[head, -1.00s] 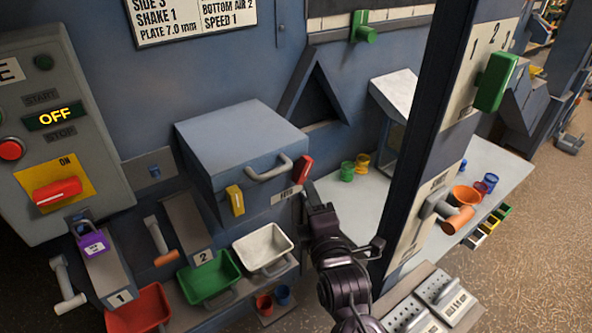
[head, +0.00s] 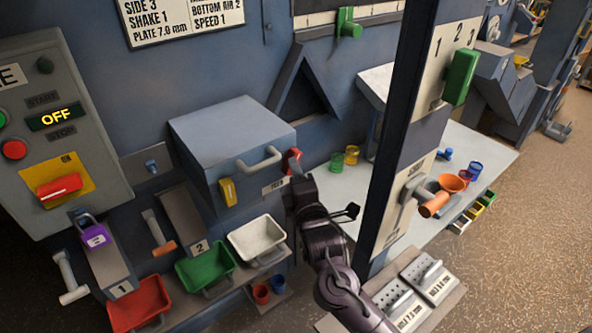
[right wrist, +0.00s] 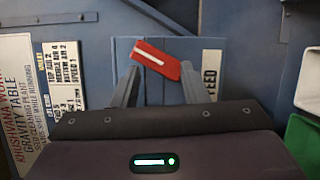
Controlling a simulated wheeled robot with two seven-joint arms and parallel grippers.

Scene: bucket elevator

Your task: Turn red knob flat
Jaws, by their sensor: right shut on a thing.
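The red knob (head: 292,160) is on the right side of the blue-grey box (head: 235,150), above the FEED label (head: 275,185). In the right wrist view the red knob (right wrist: 157,60) has a white stripe and lies at a slant, its right end lower. My right gripper (head: 295,168) is at this knob. In the right wrist view its fingers (right wrist: 160,76) are on either side of the knob, shut on it. In the head view the gripper hides part of the knob. My left gripper is not in view.
A second red knob (head: 59,187) sits on a yellow plate at the left, under the OFF display (head: 56,117). A yellow knob (head: 227,191) and a grey handle (head: 260,162) are on the box front. A dark post (head: 398,130) stands right of my arm. Bins stand below.

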